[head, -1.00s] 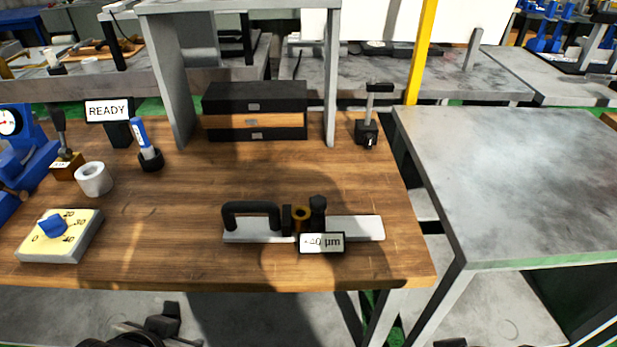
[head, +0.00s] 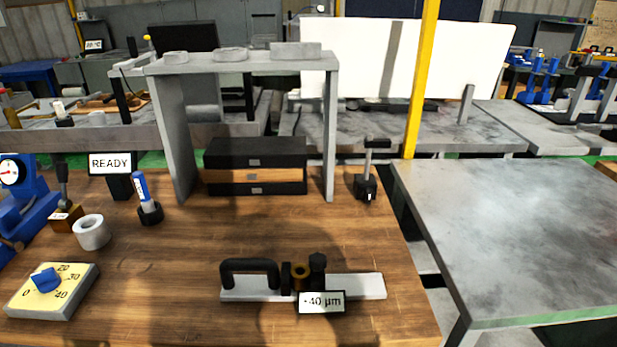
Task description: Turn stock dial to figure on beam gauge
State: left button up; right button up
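The stock dial (head: 52,292) is a grey box with a pale yellow face at the lower left of the table, marked 0, 20, 30 and 40. Its blue knob (head: 46,279) sits mid-face; I cannot tell for sure which mark it points to. The beam gauge (head: 357,286) lies at the front middle, a pale bar with a black handle (head: 250,268) and a dark knob. Its small white display (head: 321,302) reads 40 µm, with a small mark before the figure that may be a minus. Neither of my grippers is in view.
A READY sign (head: 110,163), a blue-and-white marker in a black holder (head: 150,212) and a white ring (head: 91,232) stand behind the dial. A grey stand (head: 175,140) spans stacked boxes at the back. Bare wood lies between dial and gauge.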

aim_at(48, 280)
jog(key=u, duration=1.55)
